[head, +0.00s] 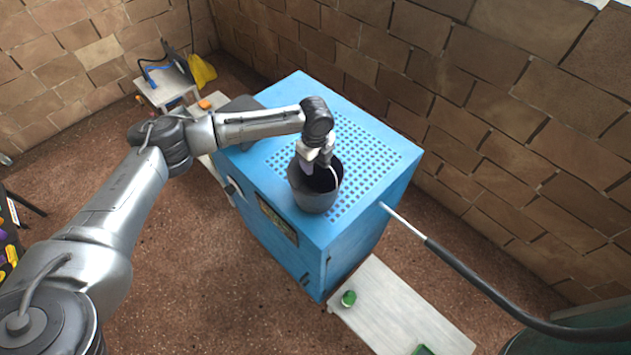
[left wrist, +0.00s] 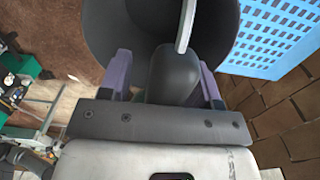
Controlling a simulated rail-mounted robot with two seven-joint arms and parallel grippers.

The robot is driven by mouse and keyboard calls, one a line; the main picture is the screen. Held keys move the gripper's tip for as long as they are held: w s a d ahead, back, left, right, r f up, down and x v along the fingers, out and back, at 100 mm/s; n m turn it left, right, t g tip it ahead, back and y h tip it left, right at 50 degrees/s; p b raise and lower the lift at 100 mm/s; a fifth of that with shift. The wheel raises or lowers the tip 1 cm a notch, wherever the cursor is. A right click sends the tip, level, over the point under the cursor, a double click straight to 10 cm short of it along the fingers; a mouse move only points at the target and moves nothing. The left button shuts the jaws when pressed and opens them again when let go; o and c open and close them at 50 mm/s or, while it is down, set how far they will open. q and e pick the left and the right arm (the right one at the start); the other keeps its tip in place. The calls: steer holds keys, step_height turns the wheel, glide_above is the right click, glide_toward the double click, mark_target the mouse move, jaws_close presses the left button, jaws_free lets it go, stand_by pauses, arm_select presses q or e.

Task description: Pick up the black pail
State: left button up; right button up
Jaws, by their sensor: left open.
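The black pail (head: 314,199) stands upright on the perforated top of the blue cabinet (head: 368,200), near its front edge. My left gripper (head: 316,163) is at the pail's far rim, pointing down, with its jaws open. In the left wrist view the pail (left wrist: 105,30) fills the upper middle, with its pale handle (left wrist: 186,25) crossing it. The left gripper's purple fingers (left wrist: 163,80) stand apart on either side of a dark rounded piece. I cannot tell whether they touch it. The hand hides part of the rim. My right gripper is not in view.
A black hose with a metal tube (head: 404,224) reaches the cabinet's right side. A pale bench (head: 395,305) with a green item (head: 348,298) stands in front. A small table (head: 165,88) and yellow bag (head: 202,71) are behind left. Brick walls close the back.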

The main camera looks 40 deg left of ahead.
arm_select(q)
jaws_close()
stand_by(0.5)
